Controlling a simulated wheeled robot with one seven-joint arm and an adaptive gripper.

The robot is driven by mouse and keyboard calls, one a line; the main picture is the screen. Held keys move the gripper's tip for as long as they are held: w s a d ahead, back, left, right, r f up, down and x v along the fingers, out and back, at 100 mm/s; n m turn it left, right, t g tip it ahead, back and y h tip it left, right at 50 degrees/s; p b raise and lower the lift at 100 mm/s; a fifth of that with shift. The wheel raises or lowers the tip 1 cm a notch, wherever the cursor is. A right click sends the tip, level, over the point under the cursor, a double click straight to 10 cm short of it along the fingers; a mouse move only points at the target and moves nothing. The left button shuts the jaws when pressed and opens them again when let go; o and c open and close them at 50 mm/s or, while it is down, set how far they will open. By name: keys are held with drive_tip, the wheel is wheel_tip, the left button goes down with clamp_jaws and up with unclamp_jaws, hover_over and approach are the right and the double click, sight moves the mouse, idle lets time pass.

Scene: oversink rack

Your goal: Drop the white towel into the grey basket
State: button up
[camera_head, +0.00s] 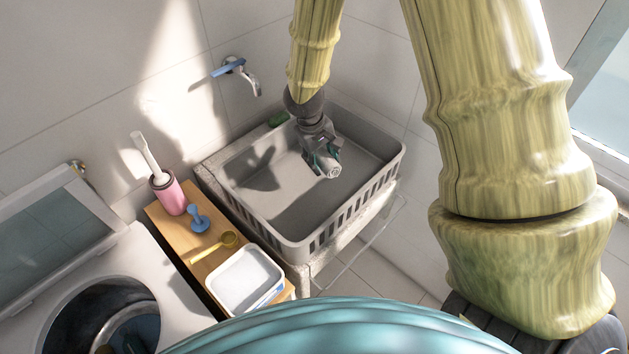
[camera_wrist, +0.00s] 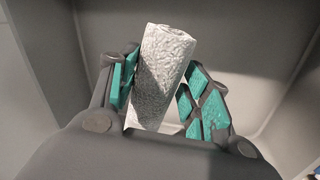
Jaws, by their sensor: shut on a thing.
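The grey basket (camera_head: 345,212) stands at the centre of the head view, with slotted walls and an open top. My gripper (camera_head: 325,165) is over the inside of the basket, pointing down. In the wrist view my gripper (camera_wrist: 155,90) is shut on the rolled white towel (camera_wrist: 165,60), with a green-padded finger on each side of it. The towel's end (camera_head: 333,171) shows small at the fingertips in the head view. Grey basket walls (camera_wrist: 235,30) surround it in the wrist view. I cannot tell how far the towel is above the basket floor.
A wooden board (camera_head: 169,228) left of the basket holds a pink brush holder (camera_head: 168,195), a blue plunger-like tool (camera_head: 198,219), a yellow scoop (camera_head: 213,247) and a white tray (camera_head: 245,280). A wall tap (camera_head: 238,70) is behind.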

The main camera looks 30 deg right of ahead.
drive_tip(key=shift+s+r, duration=0.2)
drive_tip(key=shift+s, duration=0.4)
drive_tip(key=shift+w, duration=0.1)
drive_tip(key=o, duration=1.1)
drive_tip(key=shift+w+f, duration=0.2)
drive_tip(key=shift+w, duration=0.05)
drive_tip(key=shift+c, duration=0.2)
drive_tip(key=shift+o, duration=0.2)
drive_tip(key=shift+s+r, duration=0.15)
drive_tip(key=shift+s, duration=0.05)
drive_tip(key=shift+w, duration=0.1)
drive_tip(key=shift+a+r, duration=0.1)
drive_tip(key=shift+r, duration=0.15)
drive_tip(key=v, duration=1.1)
drive_tip(key=shift+r, duration=0.2)
